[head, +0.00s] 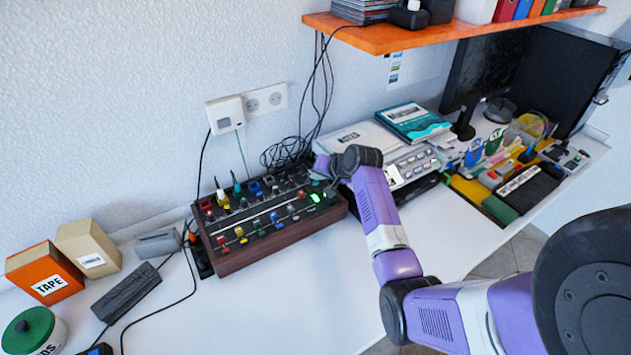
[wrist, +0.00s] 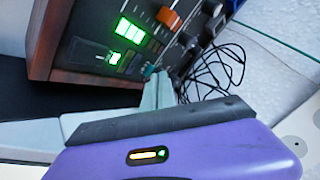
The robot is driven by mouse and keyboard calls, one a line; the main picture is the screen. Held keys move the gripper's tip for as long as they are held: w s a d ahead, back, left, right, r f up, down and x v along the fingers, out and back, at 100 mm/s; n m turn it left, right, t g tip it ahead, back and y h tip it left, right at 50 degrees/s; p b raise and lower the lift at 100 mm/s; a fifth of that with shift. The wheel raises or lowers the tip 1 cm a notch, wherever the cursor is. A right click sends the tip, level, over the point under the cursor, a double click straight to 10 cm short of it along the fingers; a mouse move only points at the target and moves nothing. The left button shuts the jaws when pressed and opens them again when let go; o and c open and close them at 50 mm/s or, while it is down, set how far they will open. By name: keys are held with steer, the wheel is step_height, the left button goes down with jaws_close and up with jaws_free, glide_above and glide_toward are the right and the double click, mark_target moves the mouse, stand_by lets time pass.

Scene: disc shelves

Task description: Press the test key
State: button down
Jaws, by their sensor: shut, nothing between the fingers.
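The dark control panel (head: 262,238) in a wooden case carries coloured knobs, switches and a green lit display (head: 316,197). In the wrist view the lit display (wrist: 130,31) is bright green, with a smaller lit green key (wrist: 114,57) below it. No lettering is legible, so I cannot tell which control is the test key. My gripper (head: 323,178) is over the panel's right end in the head view. In the wrist view its grey fingers (wrist: 158,88) are shut and empty, their tips close to the panel's lower row; I cannot tell whether they touch it.
An orange box marked TAPE (head: 45,273), a beige box (head: 88,249) and a green-lidded tin (head: 33,331) stand at left. Black cables (head: 290,152) lie behind the panel. Books (head: 412,122) and a grey device (head: 412,167) are to its right. The white desk front (head: 270,310) is clear.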

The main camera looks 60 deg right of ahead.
steer(key=shift+f, duration=0.35)
steer(key=shift+r, duration=0.1)
stand_by(0.3)
steer(key=shift+r+p, duration=0.65)
steer(key=shift+r, duration=0.05)
step_height(320, 180, up, 6)
steer(key=p, duration=0.5)
steer(key=shift+p, duration=0.35)
